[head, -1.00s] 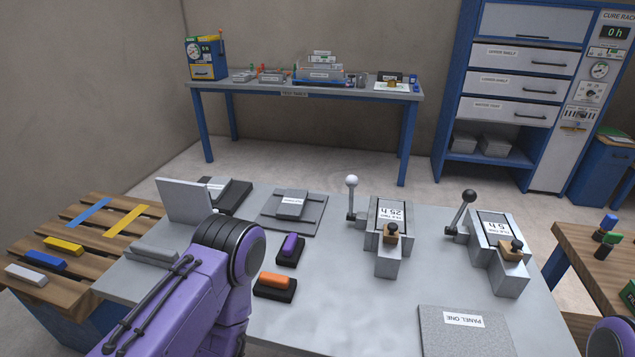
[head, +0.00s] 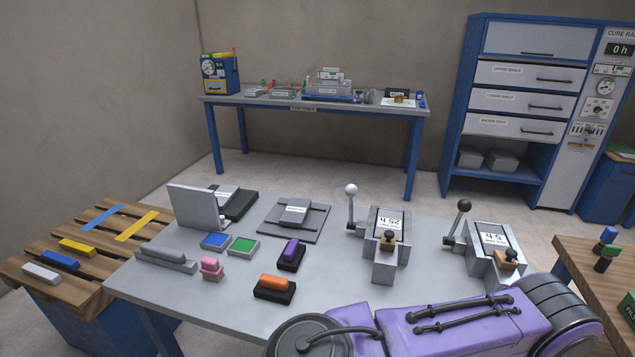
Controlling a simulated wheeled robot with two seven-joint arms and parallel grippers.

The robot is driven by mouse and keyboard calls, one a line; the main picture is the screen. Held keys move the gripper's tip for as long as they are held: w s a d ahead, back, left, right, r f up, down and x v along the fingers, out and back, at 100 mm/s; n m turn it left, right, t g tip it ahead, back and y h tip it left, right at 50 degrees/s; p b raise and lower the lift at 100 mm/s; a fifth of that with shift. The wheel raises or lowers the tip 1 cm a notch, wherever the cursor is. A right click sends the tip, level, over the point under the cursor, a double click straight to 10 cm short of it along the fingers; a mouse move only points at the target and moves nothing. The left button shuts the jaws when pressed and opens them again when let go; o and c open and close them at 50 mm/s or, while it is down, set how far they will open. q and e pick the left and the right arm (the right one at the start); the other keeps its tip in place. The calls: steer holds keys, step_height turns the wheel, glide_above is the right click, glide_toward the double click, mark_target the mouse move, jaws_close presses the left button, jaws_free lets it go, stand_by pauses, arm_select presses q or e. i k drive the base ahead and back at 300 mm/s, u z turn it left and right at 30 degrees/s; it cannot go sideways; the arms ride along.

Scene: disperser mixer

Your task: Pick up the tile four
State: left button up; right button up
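No label reading tile four can be made out. A grey labelled block (head: 295,211) lies on a flat grey plate (head: 314,225) at the back middle of the near table. Another labelled piece (head: 222,196) lies by a dark slab (head: 241,205), partly behind an upright grey panel (head: 194,207). Their labels are too small to read. A purple arm of mine crosses the bottom, from the middle to the right, over the table's front. Neither gripper shows.
On the grey table (head: 225,290) stand blue (head: 215,241) and green (head: 243,246) pads, a pink stamp (head: 211,267), purple (head: 290,251) and orange (head: 274,285) blocks, and two lever presses (head: 385,247) (head: 490,252). Left is a wooden pallet (head: 80,235) with coloured bars.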

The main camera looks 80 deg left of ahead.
mark_target(225, 193)
steer(key=k, duration=2)
steer(key=u, duration=0.7)
